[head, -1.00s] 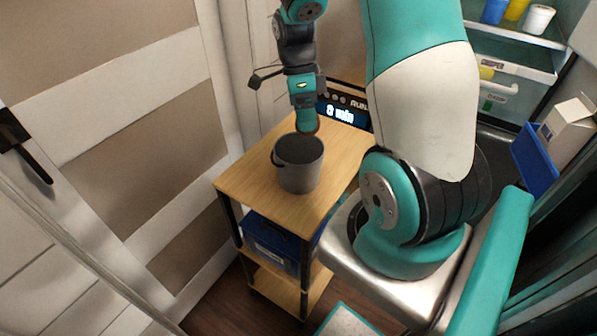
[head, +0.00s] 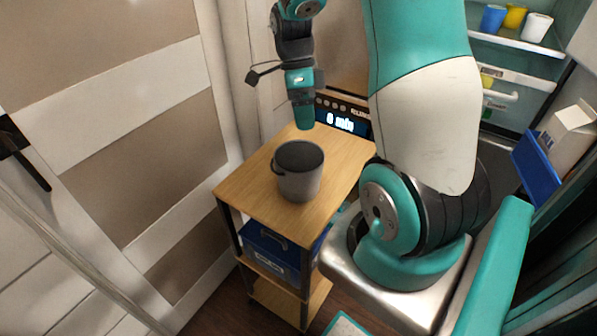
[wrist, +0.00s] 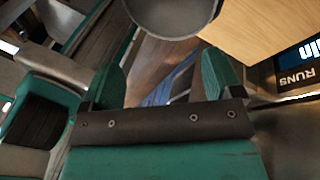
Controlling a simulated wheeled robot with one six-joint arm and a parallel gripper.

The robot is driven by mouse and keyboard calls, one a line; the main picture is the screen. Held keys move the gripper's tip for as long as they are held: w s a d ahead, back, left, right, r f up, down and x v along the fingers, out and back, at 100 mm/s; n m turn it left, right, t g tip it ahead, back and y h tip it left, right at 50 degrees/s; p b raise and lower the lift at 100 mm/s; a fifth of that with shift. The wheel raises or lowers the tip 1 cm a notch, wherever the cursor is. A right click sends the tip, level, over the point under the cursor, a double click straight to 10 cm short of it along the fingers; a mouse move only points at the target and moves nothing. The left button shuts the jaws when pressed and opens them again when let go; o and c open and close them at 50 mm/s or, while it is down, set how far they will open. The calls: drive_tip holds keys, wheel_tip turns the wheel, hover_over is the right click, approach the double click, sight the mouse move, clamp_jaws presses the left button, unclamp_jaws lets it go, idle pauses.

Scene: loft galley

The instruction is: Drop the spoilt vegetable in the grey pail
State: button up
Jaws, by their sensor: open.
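The grey pail (head: 299,182) stands upright on the wooden top of a small cart, and part of it shows at the top of the wrist view (wrist: 172,18). My gripper (head: 305,127) is above the cart top, behind and higher than the pail in the head view. In the wrist view its two teal fingers (wrist: 165,75) are apart with nothing between them. I see no vegetable in either view. The pail's inside is dark, and its bottom is hidden behind the near wall.
The wooden cart (head: 244,185) has a blue bin (head: 268,250) on a lower shelf. A lit display (head: 340,121) is behind the cart. At right are an open fridge with cups (head: 493,18), and a milk carton (head: 566,135) in a blue door bin (head: 535,168).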

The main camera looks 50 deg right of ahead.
drive_tip(key=v, duration=1.4)
drive_tip(key=shift+w+r, duration=0.15)
drive_tip(key=s+a+n+t, duration=0.2)
drive_tip(key=s+a+n, duration=0.1)
drive_tip(key=a+n, duration=1.25)
drive_tip(key=s+a+f+n+t+y, duration=0.1)
drive_tip(key=s+a+f+n+y, duration=0.1)
drive_tip(key=s+a+n, duration=1.1)
drive_tip(key=a+f+n, duration=0.1)
drive_tip(key=a+n, duration=0.1)
drive_tip(key=n, duration=0.4)
drive_tip(key=shift+a+y, duration=0.3)
drive_tip(key=shift+y, duration=0.1)
drive_tip(key=shift+f, duration=0.15)
